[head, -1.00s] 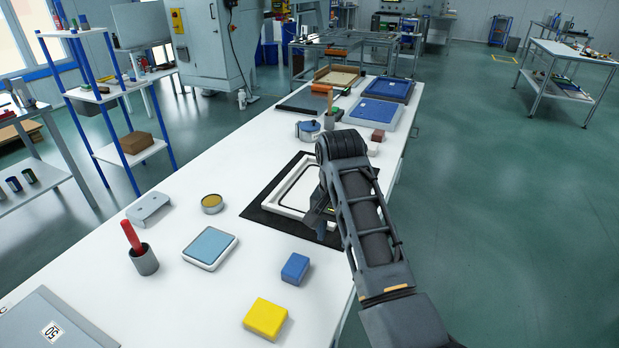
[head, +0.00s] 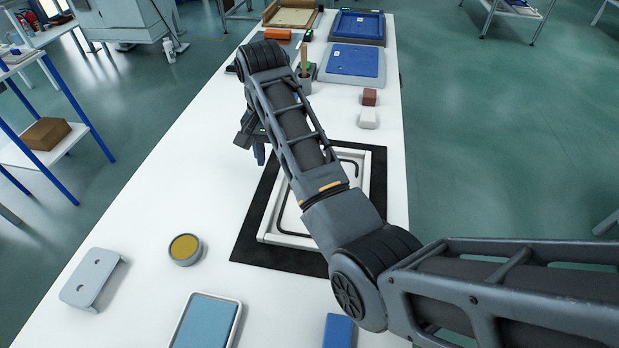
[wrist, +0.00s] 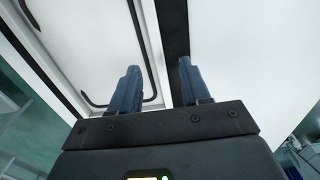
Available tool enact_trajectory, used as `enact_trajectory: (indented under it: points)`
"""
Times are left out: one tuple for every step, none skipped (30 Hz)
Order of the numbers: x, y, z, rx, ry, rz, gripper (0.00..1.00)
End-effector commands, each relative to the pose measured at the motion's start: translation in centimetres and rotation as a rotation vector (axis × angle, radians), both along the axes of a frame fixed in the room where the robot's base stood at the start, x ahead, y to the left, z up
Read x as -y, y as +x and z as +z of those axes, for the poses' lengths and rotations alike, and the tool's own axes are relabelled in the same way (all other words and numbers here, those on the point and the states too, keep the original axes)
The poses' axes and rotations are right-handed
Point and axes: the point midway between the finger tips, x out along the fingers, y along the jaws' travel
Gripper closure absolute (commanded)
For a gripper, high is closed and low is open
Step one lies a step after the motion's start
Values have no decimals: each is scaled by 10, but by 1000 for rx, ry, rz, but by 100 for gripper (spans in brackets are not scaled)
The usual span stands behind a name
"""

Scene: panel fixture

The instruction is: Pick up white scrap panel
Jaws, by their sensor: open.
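A white panel (head: 374,190) with a raised rim and dark curved lines inside lies on a black mat (head: 258,249) on the white table. My arm hides its middle in the head view. I cannot tell whether the rim and the inner sheet are one piece. My gripper (head: 257,152) is open and empty, at the left of the mat's far part in the head view. In the wrist view, the two fingers (wrist: 158,70) are apart, with the panel's rim (wrist: 150,45) and the black mat (wrist: 174,30) behind them. I see no contact with the panel.
A round tin (head: 185,249), a grey bracket (head: 92,279), a blue-topped tray (head: 207,322) and a blue block (head: 338,331) are on the near table.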

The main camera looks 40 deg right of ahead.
Motion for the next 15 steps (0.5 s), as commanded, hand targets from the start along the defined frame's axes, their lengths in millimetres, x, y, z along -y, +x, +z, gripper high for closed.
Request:
enact_trajectory:
  points:
    - [0, -1, -6, -3, 0, 0, 53]
    - [0, -1, -9, -3, 0, 0, 53]
    - [0, -1, -13, -3, 0, 0, 53]
    - [0, -1, -16, -3, 0, 0, 53]
    - [0, -1, -19, -2, 1, 0, 53]
    - [0, -1, -22, -2, 1, 0, 53]
    - [1, -1, -25, -2, 1, 0, 53]
    - [1, -1, -28, -2, 1, 0, 53]
    - [1, -2, -33, -2, 1, 0, 53]
    - [2, -2, -37, -4, 1, 0, 53]
    - [2, -3, -42, -4, 1, 0, 53]
    - [3, -3, -48, -5, 1, 0, 53]
    - [3, -3, -52, -4, 1, 0, 53]
    - [3, -3, -57, -2, 1, 0, 53]
    - [3, -3, -62, -2, 1, 0, 53]
